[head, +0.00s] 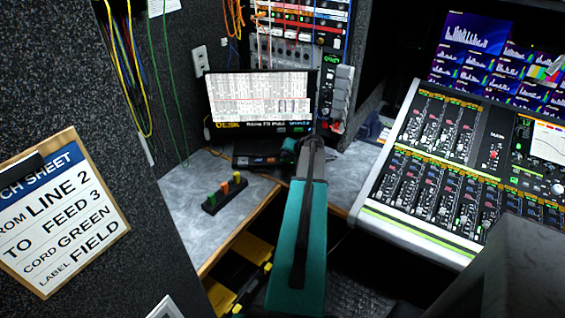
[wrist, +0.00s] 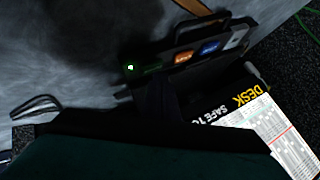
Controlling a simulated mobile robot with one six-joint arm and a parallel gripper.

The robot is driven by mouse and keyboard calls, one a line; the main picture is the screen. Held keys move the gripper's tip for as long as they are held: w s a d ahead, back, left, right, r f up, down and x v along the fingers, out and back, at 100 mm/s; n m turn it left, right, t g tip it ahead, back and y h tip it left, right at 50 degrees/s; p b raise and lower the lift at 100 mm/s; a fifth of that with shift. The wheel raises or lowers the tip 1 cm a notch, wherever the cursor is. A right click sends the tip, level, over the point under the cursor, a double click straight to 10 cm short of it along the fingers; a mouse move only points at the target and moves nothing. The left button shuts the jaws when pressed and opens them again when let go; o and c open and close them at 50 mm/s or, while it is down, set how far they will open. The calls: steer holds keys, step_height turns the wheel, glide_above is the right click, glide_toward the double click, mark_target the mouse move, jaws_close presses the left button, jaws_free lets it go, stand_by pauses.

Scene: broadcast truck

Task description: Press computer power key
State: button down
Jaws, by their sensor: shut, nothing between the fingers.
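A low black computer unit (head: 243,161) sits on the grey desk below the screen (head: 262,97). In the wrist view its front shows an orange key (wrist: 183,58), a blue key (wrist: 209,48) and a pale key (wrist: 237,38). A small lit green spot (wrist: 130,67) shows at its left end; I cannot tell whether this is the power key. My gripper (head: 302,146) is shut and empty, at the right end of the unit in the head view. Its dark tips are hard to make out in both views, so I cannot tell whether they touch anything.
A black holder (head: 211,207) with green, orange and yellow plugs stands on the desk to the left. A mixing console (head: 420,160) fills the right. A clipboard sheet (head: 62,213) hangs at left. Cables hang on the back wall. Bare desk (head: 185,188) lies around the holder.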

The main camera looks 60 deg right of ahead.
mark_target(286, 162)
steer(key=shift+f+b, duration=0.4)
steer(key=shift+b, duration=0.05)
stand_by(0.6)
steer(key=shift+r, duration=0.15)
stand_by(0.3)
steer(key=shift+r, duration=0.7)
steer(key=shift+r, duration=0.1)
steer(key=shift+r+p, duration=1)
steer(key=shift+r, duration=1.4)
